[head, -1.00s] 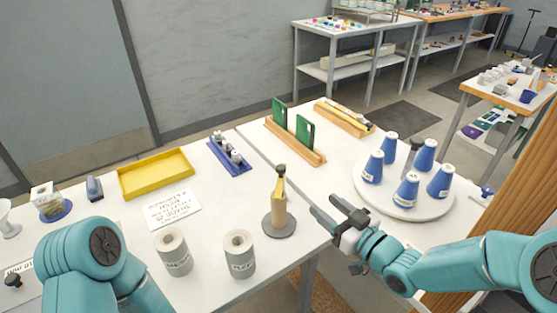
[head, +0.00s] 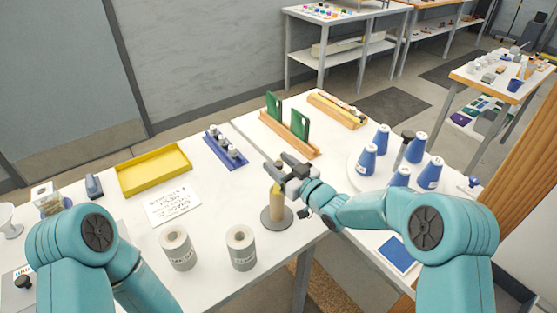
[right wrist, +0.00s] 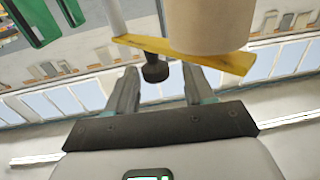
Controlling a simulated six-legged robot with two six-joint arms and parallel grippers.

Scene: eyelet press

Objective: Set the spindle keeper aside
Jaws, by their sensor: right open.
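A spindle stand with a round grey base (head: 277,222) stands near the right edge of the white table, with a tan roll (head: 277,209) upright on it. A yellow bar (head: 276,188) sits at the top of the roll. In the right wrist view the bar (right wrist: 225,61) lies by the pale roll (right wrist: 208,22), and a dark knob (right wrist: 155,70) projects from it; I cannot tell which part is the keeper. My right gripper (head: 279,162) is open at the stand's top, its fingers on either side of the knob, apparently not closed on it. My left gripper is out of view.
A yellow tray (head: 153,170) is empty at the back left. A white sign (head: 172,206), two grey labelled rolls (head: 178,250) and a blue rack (head: 226,150) share the table. Blue cones (head: 382,138) stand on a round white plate to the right. Green boards (head: 300,125) stand behind.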

